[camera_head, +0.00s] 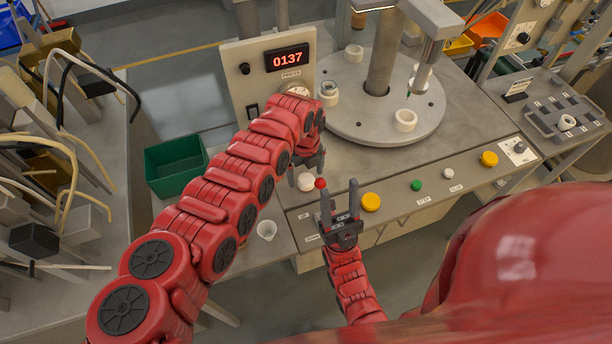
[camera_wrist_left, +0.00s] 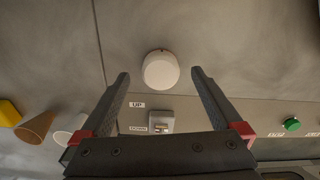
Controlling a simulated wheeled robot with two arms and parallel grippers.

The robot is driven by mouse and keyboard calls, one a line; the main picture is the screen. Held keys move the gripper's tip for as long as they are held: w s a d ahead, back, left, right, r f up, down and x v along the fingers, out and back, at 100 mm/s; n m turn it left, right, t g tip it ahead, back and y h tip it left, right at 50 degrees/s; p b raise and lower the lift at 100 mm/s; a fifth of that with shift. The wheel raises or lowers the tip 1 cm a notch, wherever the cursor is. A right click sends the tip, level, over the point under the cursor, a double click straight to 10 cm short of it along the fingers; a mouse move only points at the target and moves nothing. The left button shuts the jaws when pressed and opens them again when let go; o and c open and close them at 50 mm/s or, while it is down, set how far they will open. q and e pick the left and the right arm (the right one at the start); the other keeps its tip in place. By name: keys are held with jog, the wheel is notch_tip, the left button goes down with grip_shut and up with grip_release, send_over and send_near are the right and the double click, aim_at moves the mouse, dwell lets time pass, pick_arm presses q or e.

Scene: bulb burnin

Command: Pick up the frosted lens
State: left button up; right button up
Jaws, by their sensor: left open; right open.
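A white, rounded piece, which looks like the frosted lens (camera_head: 306,182), sits on the grey bench top near the UP label. In the left wrist view the lens (camera_wrist_left: 160,70) is between and just beyond the fingertips, with space on both sides. My left gripper (camera_head: 307,165) is open above it, its fingers partly hidden by my arm; it also shows in the left wrist view (camera_wrist_left: 160,78). My right gripper (camera_head: 340,190) is open and empty, to the right of the lens and nearer the bench's front edge.
A red ball (camera_head: 320,183) shows by a right fingertip; I cannot tell what it belongs to. Yellow (camera_head: 371,202) and green (camera_head: 416,185) buttons line the front panel. A round turntable (camera_head: 350,125) stands behind.

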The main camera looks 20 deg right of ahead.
pick_arm(q)
jog(key=shift+f, duration=0.85)
jog(key=c, duration=1.3)
jog(key=shift+c, duration=0.4)
jog(key=shift+r, duration=0.15)
